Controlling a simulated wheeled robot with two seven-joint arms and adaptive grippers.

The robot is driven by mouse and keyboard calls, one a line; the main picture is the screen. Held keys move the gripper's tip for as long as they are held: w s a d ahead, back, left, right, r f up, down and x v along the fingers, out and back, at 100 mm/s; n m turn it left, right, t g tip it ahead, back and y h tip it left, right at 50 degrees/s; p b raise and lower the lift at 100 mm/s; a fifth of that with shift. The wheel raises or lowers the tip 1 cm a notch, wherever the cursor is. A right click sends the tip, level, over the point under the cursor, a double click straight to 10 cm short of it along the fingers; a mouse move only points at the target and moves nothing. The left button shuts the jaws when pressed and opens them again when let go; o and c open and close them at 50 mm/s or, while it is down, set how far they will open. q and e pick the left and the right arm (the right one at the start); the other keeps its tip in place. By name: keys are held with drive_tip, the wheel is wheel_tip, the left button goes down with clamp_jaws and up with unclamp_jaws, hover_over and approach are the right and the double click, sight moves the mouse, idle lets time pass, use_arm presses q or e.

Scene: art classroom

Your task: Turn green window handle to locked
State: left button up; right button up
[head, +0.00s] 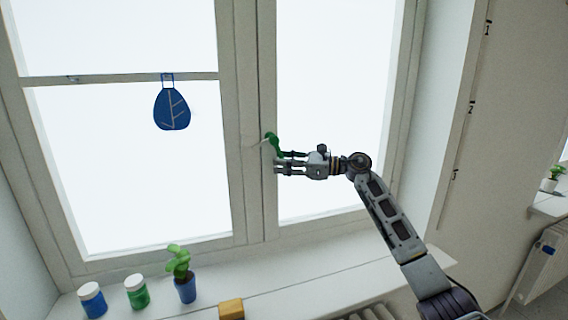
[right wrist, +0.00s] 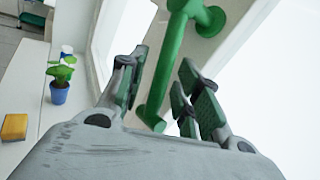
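The green window handle (head: 273,142) is mounted on the middle window frame. In the right wrist view its round base is at the top, and its lever (right wrist: 167,75) runs down and a little left. My right gripper (head: 276,163) is at the lever's lower end in the head view. In the right wrist view the two fingers of my right gripper (right wrist: 160,95) are spread, with the lever between them. Gaps show between the lever and the pads, and I cannot tell if either finger touches it. My left gripper is not in view.
The windowsill (head: 300,285) holds a blue jar (head: 93,303), a green jar (head: 138,294), a plant in a blue pot (head: 186,290) and a yellow block (head: 231,310). A radiator (head: 370,313) is below.

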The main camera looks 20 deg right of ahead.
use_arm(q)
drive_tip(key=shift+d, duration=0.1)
use_arm(e)
clamp_jaws()
